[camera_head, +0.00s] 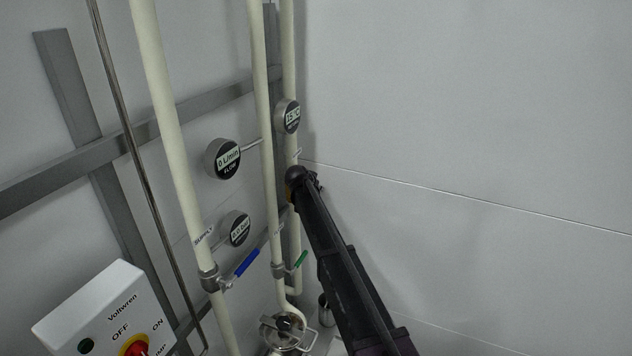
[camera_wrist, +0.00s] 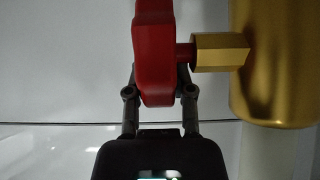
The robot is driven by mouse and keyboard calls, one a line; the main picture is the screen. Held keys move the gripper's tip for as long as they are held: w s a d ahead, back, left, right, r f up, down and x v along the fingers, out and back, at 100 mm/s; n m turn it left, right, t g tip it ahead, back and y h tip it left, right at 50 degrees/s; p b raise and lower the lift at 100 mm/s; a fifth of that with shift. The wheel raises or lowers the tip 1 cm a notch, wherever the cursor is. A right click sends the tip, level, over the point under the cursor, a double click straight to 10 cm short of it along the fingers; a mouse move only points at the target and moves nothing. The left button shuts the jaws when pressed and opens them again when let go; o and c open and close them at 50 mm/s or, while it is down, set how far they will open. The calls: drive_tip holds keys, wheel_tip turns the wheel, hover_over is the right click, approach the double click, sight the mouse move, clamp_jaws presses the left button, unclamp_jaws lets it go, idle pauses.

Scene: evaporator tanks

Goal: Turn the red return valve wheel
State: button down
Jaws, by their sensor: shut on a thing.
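The red return valve wheel (camera_wrist: 154,42) shows edge-on in the wrist view, upright and left of its brass stem nut (camera_wrist: 220,52). The nut joins a large brass valve body (camera_wrist: 272,65) at the right. My gripper (camera_wrist: 160,85) comes from below with one finger on each side of the wheel's lower part and is shut on it. In the head view my gripper (camera_head: 298,182) is by the right-hand pipe, below the temperature gauge (camera_head: 288,116). The red wheel cannot be made out there, behind my gripper and arm.
Several cream pipes (camera_head: 165,110) run up the left wall, with a flow gauge (camera_head: 222,158), a blue lever (camera_head: 247,263) and a green lever (camera_head: 300,260). A white switch box (camera_head: 105,310) stands at lower left. The right wall is bare.

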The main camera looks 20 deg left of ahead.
drive_tip(key=g+p, duration=0.2)
drive_tip(key=g, duration=0.1)
drive_tip(key=shift+w+f, duration=0.15)
drive_tip(key=shift+w, duration=0.2)
drive_tip(key=shift+f+g+p, duration=0.2)
drive_tip(key=shift+g+p, duration=0.2)
drive_tip(key=shift+g, duration=0.35)
drive_tip(key=shift+f+g+p, duration=0.2)
drive_tip(key=shift+g+p, duration=0.15)
drive_tip(key=shift+g, duration=0.4)
drive_tip(key=shift+c, duration=2.4)
unclamp_jaws()
drive_tip(key=shift+f, duration=0.1)
